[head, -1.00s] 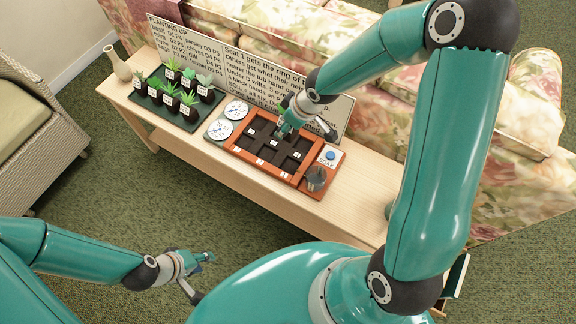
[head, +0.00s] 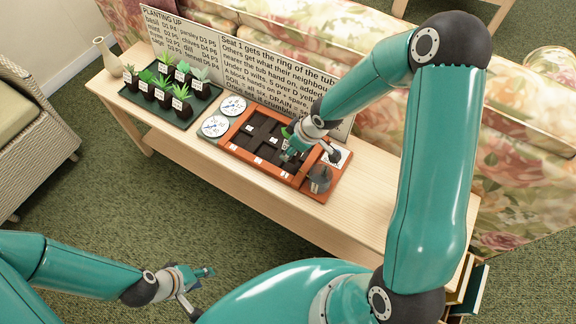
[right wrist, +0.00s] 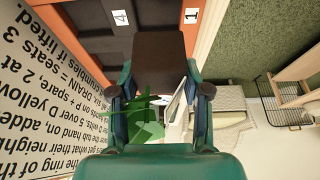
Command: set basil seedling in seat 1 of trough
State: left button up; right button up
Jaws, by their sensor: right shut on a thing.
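My right gripper (head: 290,152) is over the right part of the orange-framed trough (head: 262,166) in the head view. In the right wrist view the same gripper (right wrist: 158,92) is shut on the basil seedling, a dark soil block (right wrist: 158,60) with green leaves (right wrist: 146,122) and a pale tag. The block covers part of the trough; labels "4" (right wrist: 121,17) and "1" (right wrist: 192,16) show beyond it. I cannot tell whether the block touches the trough. My left gripper (head: 205,288) is open and empty, low over the carpet, away from the table.
A dark green tray (head: 152,118) with several potted seedlings stands left on the wooden table (head: 190,148). Two round white dials (head: 224,116) lie beside the trough. A text board (head: 262,68) stands behind.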

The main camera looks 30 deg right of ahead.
jog(key=shift+f+b, duration=2.05)
jog(key=shift+f, duration=0.55)
jog(key=shift+f, duration=0.1)
jog(key=shift+f+b, duration=0.55)
jog(key=shift+b, duration=0.15)
jog(key=o, duration=1.2)
jog(key=shift+c, duration=0.2)
jog(key=shift+r, duration=0.15)
